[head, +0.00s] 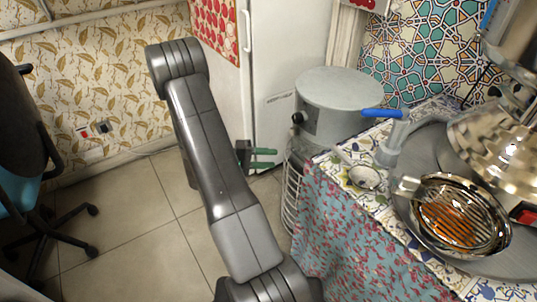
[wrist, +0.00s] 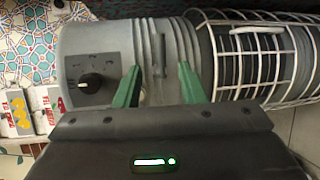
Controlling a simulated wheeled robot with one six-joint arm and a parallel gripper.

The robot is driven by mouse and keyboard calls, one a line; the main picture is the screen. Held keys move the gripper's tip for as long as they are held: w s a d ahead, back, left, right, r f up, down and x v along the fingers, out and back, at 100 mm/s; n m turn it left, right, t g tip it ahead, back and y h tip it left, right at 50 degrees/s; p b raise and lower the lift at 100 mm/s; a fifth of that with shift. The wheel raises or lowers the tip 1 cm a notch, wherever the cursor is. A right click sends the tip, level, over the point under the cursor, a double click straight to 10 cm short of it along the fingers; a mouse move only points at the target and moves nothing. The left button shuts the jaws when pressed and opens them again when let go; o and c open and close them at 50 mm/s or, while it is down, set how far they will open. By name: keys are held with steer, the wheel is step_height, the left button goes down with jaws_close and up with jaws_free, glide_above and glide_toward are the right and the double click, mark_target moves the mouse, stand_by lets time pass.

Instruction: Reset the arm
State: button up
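My gripper (head: 263,158) is in the middle of the head view, at the end of my grey arm, which rises from the bottom and folds back at the top left. Its two green fingers point right, toward the grey metal cylinder (head: 340,105), with a gap between them. In the wrist view my gripper (wrist: 158,85) shows both fingers apart with nothing held between them. Behind them are the cylinder's ribbed side and its black knob (wrist: 91,82). I cannot tell whether the fingertips touch the cylinder.
A wire rack (head: 292,200) stands below the cylinder, close to my gripper. A cloth-covered table (head: 345,225) at right holds a chrome samovar (head: 500,140), a round tray (head: 415,145) and a small cup (head: 365,177). A white fridge (head: 285,55) stands behind. Floor is clear at left, beside an office chair (head: 30,150).

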steer(key=b+x, duration=0.2)
steer(key=x, duration=1.1)
steer(key=shift+d+f, duration=0.1)
steer(key=shift+d, duration=0.3)
